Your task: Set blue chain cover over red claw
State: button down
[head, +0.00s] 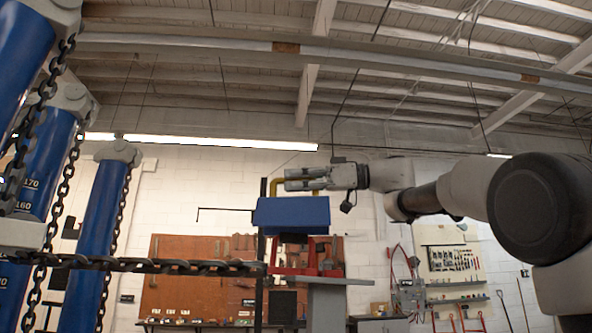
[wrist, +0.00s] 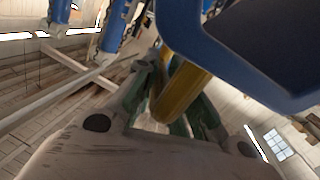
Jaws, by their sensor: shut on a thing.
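The blue chain cover (head: 290,213) is a box-like piece with a yellow handle (head: 277,187) on top. My gripper (head: 294,180) is shut on that handle, coming in from the right. In the wrist view the yellow handle (wrist: 182,92) runs between the fingers (wrist: 172,95), and the cover (wrist: 235,40) fills the upper right. The red claw (head: 311,258) stands directly below the cover on a grey post (head: 327,300). The cover looks roughly level, and its lower edge hides the claw's top. I cannot tell whether they touch.
A dark chain (head: 150,264) stretches across from the left to the claw. Blue columns (head: 98,235) with hanging chains stand at the left. A brown tool board (head: 190,275) and a wall rack (head: 452,260) are behind. The space above the cover is open.

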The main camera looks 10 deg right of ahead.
aim_at(296, 207)
jog(key=shift+f, duration=3.25)
jog(key=c, duration=1.5)
grip_release()
jog(key=s+d, duration=0.2)
jog(key=d, duration=0.8)
jog(key=shift+d, duration=0.4)
jog(key=shift+o, duration=0.4)
jog(key=shift+s+d+r, duration=0.1)
jog(key=shift+s+d, duration=0.1)
jog(key=shift+d, duration=0.3)
jog(key=shift+r, duration=0.1)
